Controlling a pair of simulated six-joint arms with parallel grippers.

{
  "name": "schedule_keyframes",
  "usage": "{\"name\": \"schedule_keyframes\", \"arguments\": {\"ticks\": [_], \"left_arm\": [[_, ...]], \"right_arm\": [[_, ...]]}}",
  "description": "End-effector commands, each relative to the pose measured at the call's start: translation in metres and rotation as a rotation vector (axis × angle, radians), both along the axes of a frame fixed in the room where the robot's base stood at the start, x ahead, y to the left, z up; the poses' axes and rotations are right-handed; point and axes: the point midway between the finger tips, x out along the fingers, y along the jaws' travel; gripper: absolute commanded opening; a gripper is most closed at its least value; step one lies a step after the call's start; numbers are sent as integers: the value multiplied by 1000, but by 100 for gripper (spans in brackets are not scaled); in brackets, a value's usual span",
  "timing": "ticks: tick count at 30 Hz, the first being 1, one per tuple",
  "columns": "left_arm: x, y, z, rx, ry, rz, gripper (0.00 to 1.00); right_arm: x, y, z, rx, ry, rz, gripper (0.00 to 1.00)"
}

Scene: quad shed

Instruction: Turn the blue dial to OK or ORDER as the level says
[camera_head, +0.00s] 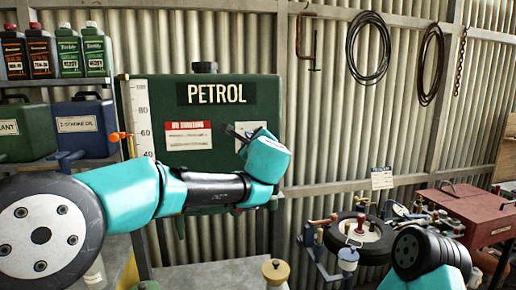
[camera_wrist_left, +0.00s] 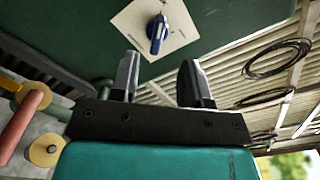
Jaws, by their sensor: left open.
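The blue dial (camera_wrist_left: 157,32) sits on a pale square plate (camera_wrist_left: 178,17) on the green tank. Its lettering is not legible. In the wrist view my open left gripper (camera_wrist_left: 159,62) faces the dial, fingers apart and seemingly short of it. In the head view the left gripper (camera_head: 238,132) is in front of the plate (camera_head: 254,129) and hides the dial. The green PETROL tank (camera_head: 215,125) has a white level scale (camera_head: 140,105) at its left, with an orange pointer (camera_head: 121,136) just below the 60 mark. My right gripper is not in view.
A blue 2-stroke oil can (camera_head: 82,127) and several bottles (camera_head: 68,50) stand left of the tank. A wheel (camera_head: 359,238), small tools and a red toolbox (camera_head: 470,215) are on the right. Cable coils (camera_head: 368,50) hang on the corrugated wall.

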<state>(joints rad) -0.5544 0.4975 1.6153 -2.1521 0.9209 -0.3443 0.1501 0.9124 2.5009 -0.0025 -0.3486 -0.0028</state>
Motion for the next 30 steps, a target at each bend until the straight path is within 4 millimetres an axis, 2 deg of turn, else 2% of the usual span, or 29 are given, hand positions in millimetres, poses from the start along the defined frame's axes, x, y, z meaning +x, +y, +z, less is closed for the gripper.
{"name": "schedule_keyframes", "arguments": {"ticks": [6,12,26,30], "left_arm": [[-41,-8,0,1,0,-3,43],[-64,-12,0,0,0,-1,43],[-68,-12,-2,-2,7,-2,43],[-71,-9,-21,-25,79,-37,43]], "right_arm": [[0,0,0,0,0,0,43],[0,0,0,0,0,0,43],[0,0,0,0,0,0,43],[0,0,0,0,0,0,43]]}}
